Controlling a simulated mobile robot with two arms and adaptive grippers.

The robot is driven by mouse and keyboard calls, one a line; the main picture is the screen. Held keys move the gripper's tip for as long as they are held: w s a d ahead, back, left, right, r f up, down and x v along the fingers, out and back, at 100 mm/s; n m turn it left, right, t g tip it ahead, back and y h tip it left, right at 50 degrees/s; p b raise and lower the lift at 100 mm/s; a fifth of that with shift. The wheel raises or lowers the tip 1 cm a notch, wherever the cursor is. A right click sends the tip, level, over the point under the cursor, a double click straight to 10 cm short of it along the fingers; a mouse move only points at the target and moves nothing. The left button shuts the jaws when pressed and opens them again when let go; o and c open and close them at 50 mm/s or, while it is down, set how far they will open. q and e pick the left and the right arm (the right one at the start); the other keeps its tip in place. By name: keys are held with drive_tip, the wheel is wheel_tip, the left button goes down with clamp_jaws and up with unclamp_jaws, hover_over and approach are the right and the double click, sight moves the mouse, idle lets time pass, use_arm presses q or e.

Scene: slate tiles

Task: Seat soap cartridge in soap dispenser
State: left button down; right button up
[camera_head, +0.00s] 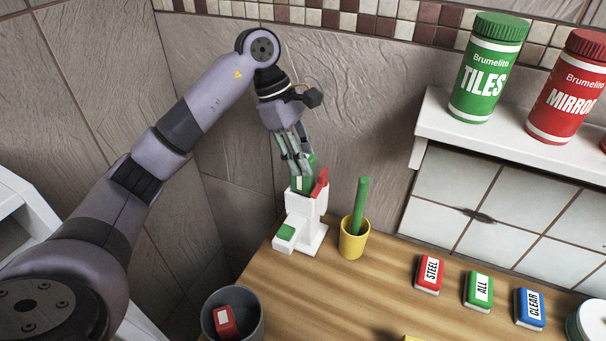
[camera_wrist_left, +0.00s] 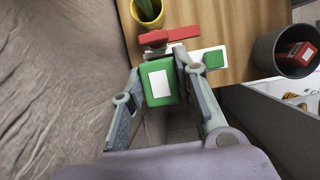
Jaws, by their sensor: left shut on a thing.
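My left gripper (camera_head: 297,172) points down at the top of the white soap dispenser (camera_head: 303,212) and is shut on a green soap cartridge (camera_head: 308,183) with a white label. The cartridge also shows between the fingers in the left wrist view (camera_wrist_left: 160,83). It is at the dispenser's top; I cannot tell how deep its lower end goes. The dispenser has a red lever (camera_head: 321,183) on its right side and a low front part with a green pad (camera_head: 286,232). My right gripper is not in view.
A yellow cup (camera_head: 354,240) with a green stick stands right of the dispenser. Red, green and blue cartridges (camera_head: 429,274) lie along the table. A grey bin (camera_head: 252,302) holds a red cartridge. The tiled wall is close behind.

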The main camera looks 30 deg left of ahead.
sight(303, 177)
use_arm(q)
wheel_tip(303, 177, down, 5)
drive_tip(key=shift+f+p, duration=0.15)
drive_tip(key=shift+p, duration=0.25)
drive_tip(key=shift+f, duration=0.2)
drive_tip(key=c, duration=1.2)
unclamp_jaws()
drive_tip(key=shift+c, duration=0.2)
